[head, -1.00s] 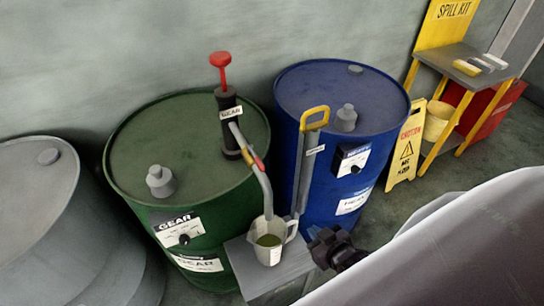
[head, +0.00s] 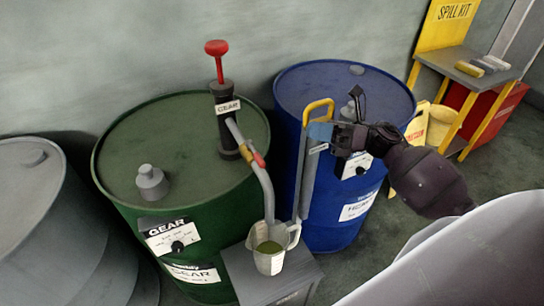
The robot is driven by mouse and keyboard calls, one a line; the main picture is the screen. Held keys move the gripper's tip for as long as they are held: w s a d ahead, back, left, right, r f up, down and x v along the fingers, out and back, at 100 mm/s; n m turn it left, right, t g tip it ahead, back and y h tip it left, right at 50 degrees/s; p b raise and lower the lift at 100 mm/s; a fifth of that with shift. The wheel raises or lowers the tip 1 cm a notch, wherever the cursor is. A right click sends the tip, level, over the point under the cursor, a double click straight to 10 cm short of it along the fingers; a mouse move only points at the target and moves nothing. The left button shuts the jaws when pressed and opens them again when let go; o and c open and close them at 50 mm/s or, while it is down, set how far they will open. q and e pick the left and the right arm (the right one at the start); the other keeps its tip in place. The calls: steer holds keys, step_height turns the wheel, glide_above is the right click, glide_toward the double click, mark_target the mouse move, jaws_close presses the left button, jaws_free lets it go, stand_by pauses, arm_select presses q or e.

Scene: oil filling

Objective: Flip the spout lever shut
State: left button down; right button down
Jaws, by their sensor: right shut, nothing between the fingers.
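A hand pump (head: 227,115) with a red T-handle stands upright on the green drum (head: 120,145), labelled GEAR. Its grey spout (head: 266,190) curves down to the clear measuring jug (head: 270,262), which holds some greenish oil. The small red spout lever (head: 259,160) sits beside a yellow band on the spout; its exact position is hard to tell. My right gripper (head: 325,133) is shut and empty. It is in front of the blue drum, right of the spout and lever, apart from them, and overlaps the yellow-handled pole in the picture. My left gripper is out of view.
The jug stands on a small grey stand (head: 262,288). The blue drum (head: 315,85) stands close to the right of the green one, with the yellow-handled pole (head: 304,180) between. A grey drum (head: 35,215) is at left. A spill-kit shelf (head: 470,75) stands at right.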

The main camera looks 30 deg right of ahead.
mark_target(256, 155)
arm_select(q)
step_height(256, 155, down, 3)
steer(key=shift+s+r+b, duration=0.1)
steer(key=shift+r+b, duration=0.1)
steer(key=shift+b, duration=0.6)
arm_select(e)
steer(key=d+n+g+h, duration=0.1)
steer(key=n+g, duration=0.1)
steer(key=n, duration=0.1)
steer(key=d+n+g+h, duration=0.1)
steer(key=n+g, duration=0.2)
steer(key=n, duration=0.1)
steer(key=d+r+n+g, duration=0.1)
steer(key=n+g, duration=0.2)
steer(key=shift+s+d+n+h, duration=0.1)
steer(key=shift+s+n+h, duration=0.15)
steer(key=shift+n+h, duration=0.15)
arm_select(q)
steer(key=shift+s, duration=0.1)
